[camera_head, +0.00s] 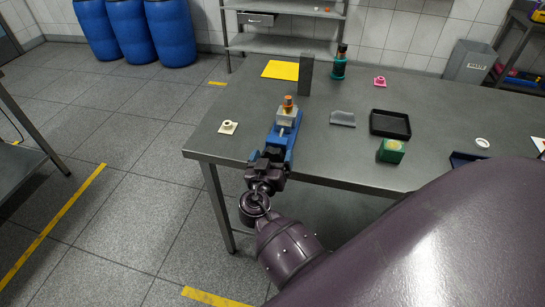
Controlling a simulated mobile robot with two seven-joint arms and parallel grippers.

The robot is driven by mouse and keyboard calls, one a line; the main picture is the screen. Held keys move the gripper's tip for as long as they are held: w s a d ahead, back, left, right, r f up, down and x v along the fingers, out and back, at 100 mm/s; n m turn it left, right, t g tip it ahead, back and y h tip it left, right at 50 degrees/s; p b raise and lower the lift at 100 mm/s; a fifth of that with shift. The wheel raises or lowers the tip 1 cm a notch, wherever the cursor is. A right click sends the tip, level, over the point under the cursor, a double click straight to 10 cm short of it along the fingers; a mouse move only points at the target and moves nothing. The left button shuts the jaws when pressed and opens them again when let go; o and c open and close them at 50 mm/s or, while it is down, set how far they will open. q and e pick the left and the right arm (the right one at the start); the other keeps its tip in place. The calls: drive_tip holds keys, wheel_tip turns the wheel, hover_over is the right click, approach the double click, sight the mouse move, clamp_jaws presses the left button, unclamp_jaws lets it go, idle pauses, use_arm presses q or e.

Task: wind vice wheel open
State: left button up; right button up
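A small blue vice (290,141) stands at the left part of the grey table, by its front edge. A pale block (287,117) with an orange piece (289,102) on top sits at the vice's far end. My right gripper (264,160) is at the near end of the vice, over the table's front edge, and its dark fingers overlap that end. The vice wheel is not clearly seen; the gripper covers where the vice's near end is. I cannot tell whether the fingers are closed on it. My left gripper is not in view.
On the table (350,170) are a black tray (390,123), a green box (391,151), a grey pad (343,119), a grey upright block (306,75), a dark green bottle (339,65) and a cream square piece (228,127). Blue barrels (170,35) stand on the floor at the back left.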

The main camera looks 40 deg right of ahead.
drive_tip(key=c, duration=0.7)
drive_tip(key=shift+c, duration=0.6)
drive_tip(key=shift+n, duration=0.4)
